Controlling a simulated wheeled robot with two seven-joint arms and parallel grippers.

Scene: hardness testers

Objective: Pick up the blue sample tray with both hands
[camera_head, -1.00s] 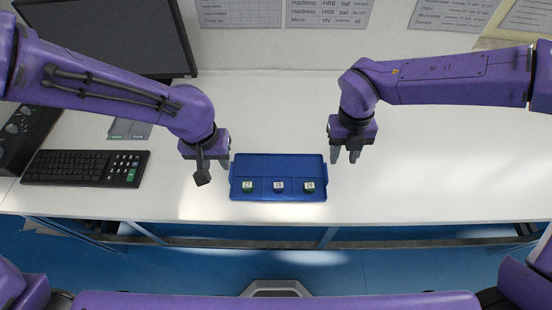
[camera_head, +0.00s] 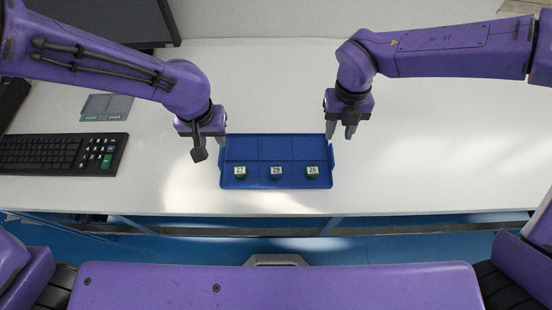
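The blue sample tray (camera_head: 275,147) lies flat on the white table in front of me. It has shallow compartments and raised end pieces at left and right. My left gripper (camera_head: 210,147) is open beside the tray's left end. My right gripper (camera_head: 340,132) is open near its far right corner. Both are empty. I cannot tell whether any finger touches the tray.
A black keyboard (camera_head: 62,153) lies at the left of the table (camera_head: 430,160), with a small grey pad (camera_head: 106,107) behind it. A dark monitor (camera_head: 100,22) stands at the back left. The table right of the tray is clear.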

